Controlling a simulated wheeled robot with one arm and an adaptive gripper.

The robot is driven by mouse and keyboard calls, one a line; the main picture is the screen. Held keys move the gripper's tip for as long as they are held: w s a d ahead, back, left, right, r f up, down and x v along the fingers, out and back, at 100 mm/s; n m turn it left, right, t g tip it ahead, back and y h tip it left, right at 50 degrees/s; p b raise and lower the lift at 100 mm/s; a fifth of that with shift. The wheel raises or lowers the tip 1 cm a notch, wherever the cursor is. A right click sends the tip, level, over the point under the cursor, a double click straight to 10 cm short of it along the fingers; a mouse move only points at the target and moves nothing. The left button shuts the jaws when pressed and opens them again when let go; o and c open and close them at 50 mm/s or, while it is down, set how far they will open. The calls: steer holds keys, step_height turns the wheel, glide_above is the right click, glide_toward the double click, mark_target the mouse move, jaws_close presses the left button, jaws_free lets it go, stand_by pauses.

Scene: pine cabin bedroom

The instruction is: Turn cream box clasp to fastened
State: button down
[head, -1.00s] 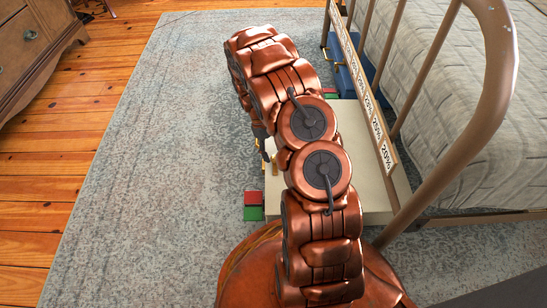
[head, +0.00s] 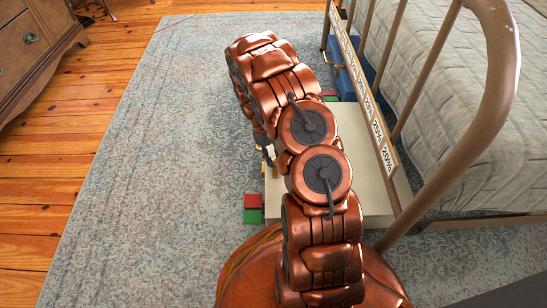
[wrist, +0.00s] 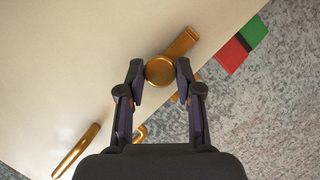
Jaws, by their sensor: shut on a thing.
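The cream box (head: 372,188) lies on the rug beside the bed, partly hidden by my arm in the head view. In the wrist view its pale face (wrist: 60,60) fills the upper left. A brass clasp (wrist: 182,44) has a round knob and a flat bar that slants to the upper right of the knob. My gripper (wrist: 160,77) is shut on the knob, one finger on each side. In the head view my gripper (head: 265,152) is mostly hidden behind my arm, at the box's left edge.
A brass handle (wrist: 75,151) and a small brass hook (wrist: 140,133) are near the clasp. Red (head: 254,201) and green (head: 253,216) blocks sit at the box's left edge. The bed frame's labelled rail (head: 375,115) is close on the right. Open rug (head: 160,170) lies left.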

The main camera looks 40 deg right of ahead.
steer(key=shift+r+m+p, duration=0.1)
steer(key=shift+m+p, duration=0.2)
steer(key=shift+p, duration=0.2)
steer(key=shift+r+m+y+p, duration=0.15)
steer(key=shift+m+y+p, duration=0.15)
steer(key=shift+m+p, duration=0.4)
steer(key=m+y+p, duration=0.1)
steer(key=m+p, duration=0.1)
steer(key=p, duration=0.1)
steer(key=m+y+p, duration=0.1)
steer(key=m+p, duration=0.3)
steer(key=p, duration=0.1)
steer(key=shift+s+d+m+t+y, duration=0.1)
steer(key=shift+d+m+t+y, duration=0.1)
steer(key=shift+m+t+y, duration=0.15)
steer(key=m+t+y+p, duration=0.1)
steer(key=m+p, duration=0.3)
steer(key=shift+s+m, duration=0.1)
steer(key=shift+m, duration=0.25)
steer(key=shift+d+f+m+t+y+p, duration=0.1)
steer(key=shift+m+t+y+p, duration=0.3)
steer(key=shift+m+p, duration=0.6)
steer(key=shift+f+m+t+y+p, duration=0.1)
steer(key=shift+m+t+p, duration=0.5)
steer(key=shift+m, duration=0.6)
steer(key=c, duration=0.8)
jaws_free()
